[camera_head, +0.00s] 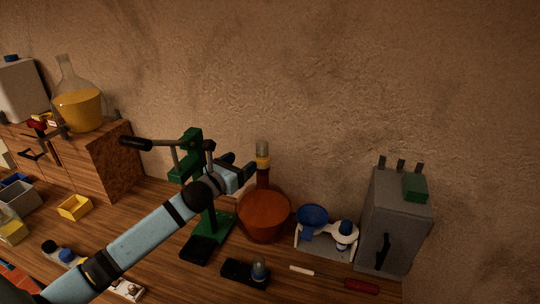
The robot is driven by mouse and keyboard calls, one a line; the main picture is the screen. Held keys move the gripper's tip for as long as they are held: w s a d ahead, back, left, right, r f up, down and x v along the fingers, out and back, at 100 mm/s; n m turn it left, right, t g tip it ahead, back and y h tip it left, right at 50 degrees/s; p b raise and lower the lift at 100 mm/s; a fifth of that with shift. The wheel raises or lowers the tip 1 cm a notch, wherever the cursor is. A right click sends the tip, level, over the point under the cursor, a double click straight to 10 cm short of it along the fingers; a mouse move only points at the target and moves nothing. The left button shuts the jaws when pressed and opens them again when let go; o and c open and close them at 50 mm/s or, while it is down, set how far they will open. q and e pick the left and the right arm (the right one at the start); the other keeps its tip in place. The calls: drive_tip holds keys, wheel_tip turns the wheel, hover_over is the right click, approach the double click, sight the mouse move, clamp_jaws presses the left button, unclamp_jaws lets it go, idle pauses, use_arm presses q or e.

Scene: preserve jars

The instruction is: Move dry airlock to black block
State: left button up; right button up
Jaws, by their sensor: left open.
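A clear, upright airlock (262,148) sits in the orange-yellow bung on the neck of a round flask of red-orange liquid (264,213). My left gripper (248,172) is beside the flask's neck, just left of and below the bung. It is open and appears empty; the fine gap to the neck is hard to judge. The black block (235,270) lies on the bench in front of the flask. A small clear piece with a bluish tint (259,267) stands at its right end; I cannot tell what it is.
A green bench press (189,150) stands behind my left arm. Right of the flask are a blue funnel (312,214) on a white rack and a grey cabinet (398,215). A white stick (301,270) and red item (361,286) lie in front.

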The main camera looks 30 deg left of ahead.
sight(257, 151)
use_arm(q)
drive_tip(key=w+b, duration=0.1)
drive_tip(key=w, duration=0.5)
drive_tip(key=shift+d+f, duration=0.1)
drive_tip(key=shift+f, duration=0.05)
drive_tip(key=shift+w, duration=0.4)
drive_tip(key=w, duration=0.1)
drive_tip(key=w+b, duration=0.1)
drive_tip(key=w, duration=0.1)
drive_tip(key=w+b, duration=0.1)
drive_tip(key=w, duration=0.1)
drive_tip(key=shift+d, duration=0.35)
drive_tip(key=shift+s, duration=0.1)
drive_tip(key=shift+c, duration=0.2)
drive_tip(key=c, duration=1)
